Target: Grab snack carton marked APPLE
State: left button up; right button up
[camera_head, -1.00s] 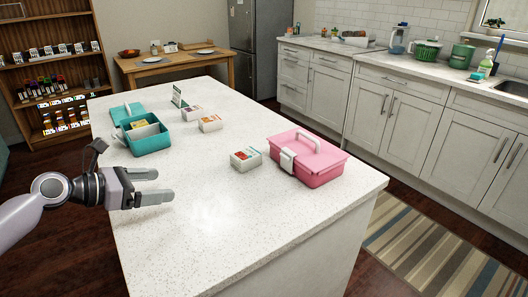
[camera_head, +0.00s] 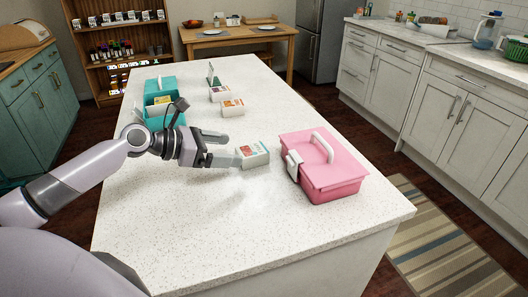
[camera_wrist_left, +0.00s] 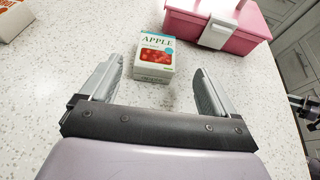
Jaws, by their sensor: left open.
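In the head view the carton (camera_head: 254,154) is just left of the pink box. My left gripper (camera_head: 228,149) is open and empty beside it, low over the counter. In the left wrist view the carton lies ahead, between the lines of the two fingers of the left gripper (camera_wrist_left: 158,80). I cannot tell whether a finger touches it.
A pink lidded box (camera_head: 322,170) with a handle stands right of the carton. A teal open box (camera_head: 160,105) and two more small cartons (camera_head: 232,107) (camera_head: 220,94) stand farther back. The counter's near part is clear.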

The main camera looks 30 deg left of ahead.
aim_at(245, 151)
pick_arm(q)
jog(key=shift+a+x, duration=0.2)
jog(key=shift+x, duration=3.35)
jog(key=shift+f, duration=0.2)
jog(key=c, duration=1.1)
jog(key=shift+o, duration=0.2)
jog(key=shift+r, duration=0.1)
